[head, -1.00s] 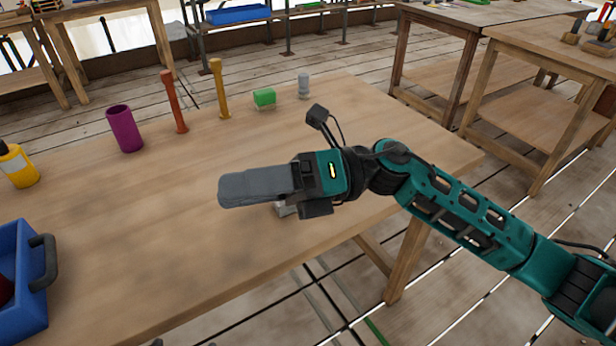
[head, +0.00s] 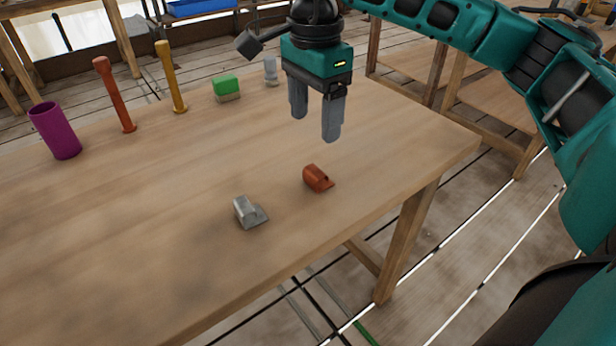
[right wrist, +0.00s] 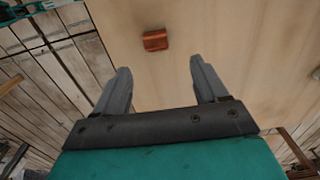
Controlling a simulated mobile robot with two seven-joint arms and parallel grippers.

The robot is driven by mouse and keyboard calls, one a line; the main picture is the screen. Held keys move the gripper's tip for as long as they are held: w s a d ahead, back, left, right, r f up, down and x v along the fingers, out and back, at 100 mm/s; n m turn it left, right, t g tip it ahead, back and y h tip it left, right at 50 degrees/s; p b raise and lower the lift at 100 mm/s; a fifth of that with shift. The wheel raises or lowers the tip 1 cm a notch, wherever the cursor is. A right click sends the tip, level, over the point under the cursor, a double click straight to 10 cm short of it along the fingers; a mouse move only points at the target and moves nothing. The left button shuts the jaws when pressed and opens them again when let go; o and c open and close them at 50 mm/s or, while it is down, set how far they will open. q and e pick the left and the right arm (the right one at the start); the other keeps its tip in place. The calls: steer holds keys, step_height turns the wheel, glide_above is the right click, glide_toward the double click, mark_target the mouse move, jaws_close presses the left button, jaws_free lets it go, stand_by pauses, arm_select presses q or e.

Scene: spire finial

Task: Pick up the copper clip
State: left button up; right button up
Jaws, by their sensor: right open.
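The copper clip (head: 317,178) is a small reddish-orange piece lying on the wooden table (head: 180,200) near its right front part. It also shows in the right wrist view (right wrist: 155,40), beyond and between the two fingers. My right gripper (head: 315,122) is open and empty, pointing down above the table, behind and above the clip and apart from it. In the right wrist view the right gripper's fingers (right wrist: 155,80) stand wide apart with nothing between them. My left gripper is not in view.
A silver-grey clip (head: 249,212) lies left of the copper one. A purple cup (head: 55,131), red post (head: 114,95), yellow post (head: 170,77), green block (head: 227,88) and grey piece (head: 270,71) stand along the far side. The table's front right edge is close to the clip.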

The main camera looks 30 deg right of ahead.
steer(key=b, duration=0.1)
glide_above(316, 171)
steer(key=f, duration=0.6)
steer(key=shift+w, duration=0.25)
steer(key=f, duration=0.1)
steer(key=f+b, duration=0.1)
steer(key=f, duration=0.3)
steer(key=shift+s+f, duration=0.15)
steer(key=shift+s, duration=0.1)
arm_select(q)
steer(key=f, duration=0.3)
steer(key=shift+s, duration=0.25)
arm_select(e)
steer(key=c, duration=1.1)
